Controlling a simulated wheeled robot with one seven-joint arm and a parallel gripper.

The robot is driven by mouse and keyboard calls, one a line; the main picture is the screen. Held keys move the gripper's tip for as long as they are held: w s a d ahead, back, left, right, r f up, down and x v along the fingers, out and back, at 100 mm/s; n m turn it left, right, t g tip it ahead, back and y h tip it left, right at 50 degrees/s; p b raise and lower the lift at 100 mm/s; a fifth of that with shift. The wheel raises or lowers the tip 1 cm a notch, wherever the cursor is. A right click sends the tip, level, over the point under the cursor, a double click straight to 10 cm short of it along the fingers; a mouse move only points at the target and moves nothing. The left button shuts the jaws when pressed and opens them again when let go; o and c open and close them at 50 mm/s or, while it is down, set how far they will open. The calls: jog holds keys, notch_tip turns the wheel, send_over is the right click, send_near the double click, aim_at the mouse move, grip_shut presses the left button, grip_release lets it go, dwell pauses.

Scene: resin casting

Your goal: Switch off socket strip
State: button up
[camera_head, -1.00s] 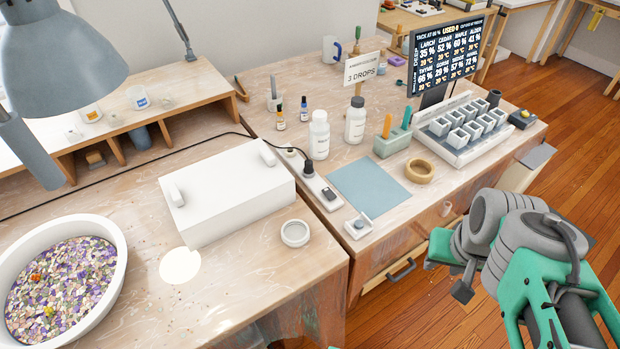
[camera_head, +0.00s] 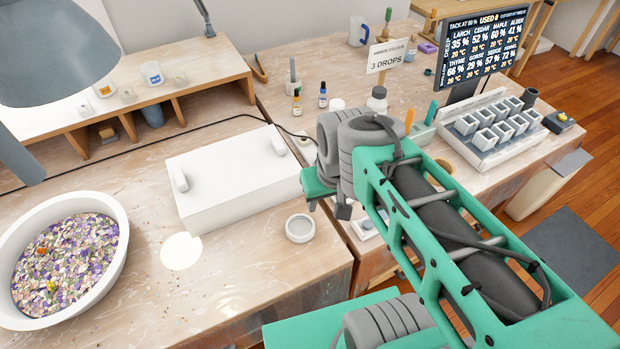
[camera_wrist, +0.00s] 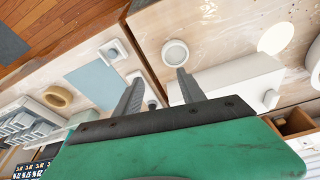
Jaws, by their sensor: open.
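The socket strip (camera_wrist: 148,92) shows in part in the wrist view, a pale strip with a dark plug at its lower end, between my gripper's fingers in the picture. Its switch is hard to make out there. In the head view my arm hides most or all of the strip. My gripper (camera_wrist: 158,76) is open and empty, its two dark fingers pointing down over the bench. In the head view my gripper (camera_head: 320,186) hangs just right of the white box. I cannot tell how high it is above the strip.
The white box (camera_head: 225,178) stands close to my gripper, with a small round dish (camera_head: 300,228) in front. A blue mat (camera_wrist: 95,88), a tape ring (camera_wrist: 57,97) and a small square tray (camera_wrist: 113,50) lie on the strip's other side. Bottles and a sign (camera_head: 388,56) stand behind.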

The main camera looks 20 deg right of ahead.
jog(key=w+d+f+g, duration=0.1)
jog(key=w+d+f, duration=0.2)
jog(key=w, duration=0.2)
jog(key=w+d+f+n+g+p, duration=0.1)
jog(key=w+d+f, duration=0.2)
jog(key=w, duration=0.1)
jog(key=w+d+f+n+g+p, duration=0.1)
jog(key=w+d+f, duration=0.2)
jog(key=w+d, duration=0.1)
jog(key=shift+w+f, duration=0.1)
jog(key=shift+w, duration=0.7)
notch_tip(320, 180, down, 7)
jog(key=shift+r+p, duration=0.2)
jog(key=shift+p, duration=0.2)
jog(key=shift+f, duration=0.5)
grip_shut()
